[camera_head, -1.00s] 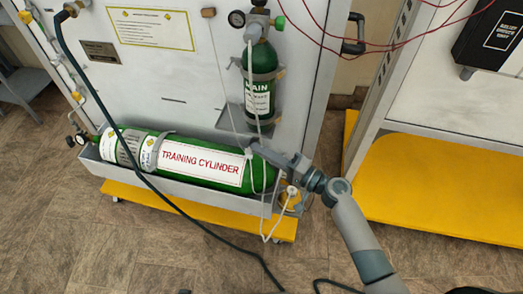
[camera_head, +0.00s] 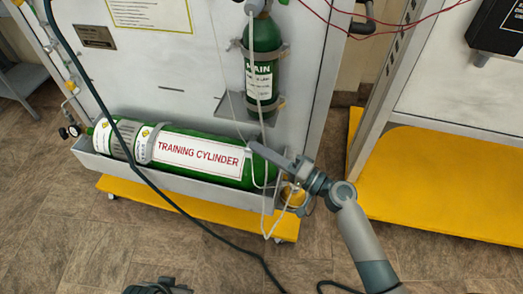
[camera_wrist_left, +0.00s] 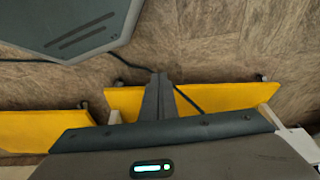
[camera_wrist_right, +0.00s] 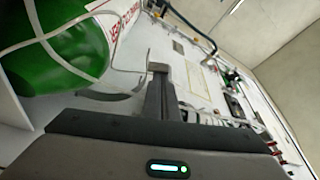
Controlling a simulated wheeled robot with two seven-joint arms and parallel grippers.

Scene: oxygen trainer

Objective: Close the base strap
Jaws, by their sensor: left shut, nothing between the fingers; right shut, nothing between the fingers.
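A grey strap (camera_head: 146,144) goes round the left part of the green training cylinder (camera_head: 205,170), which lies in a grey tray (camera_head: 190,184). Whether its ends are fastened is too small to tell. My right gripper (camera_head: 254,147) is shut and empty over the cylinder's right end, below the small MAIN cylinder (camera_head: 262,82). In the right wrist view the closed fingers (camera_wrist_right: 158,70) are near a curved grey band (camera_wrist_right: 104,95); I cannot tell which strap or bracket that is. My left gripper shows in its wrist view (camera_wrist_left: 157,78), shut and empty above the floor.
White tubing (camera_head: 271,218) hangs by the tray's right end, close to my right gripper. A black hose (camera_head: 180,210) crosses in front of the training cylinder. A yellow platform (camera_head: 440,185) stands on the right. The brown floor in front is mostly clear.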

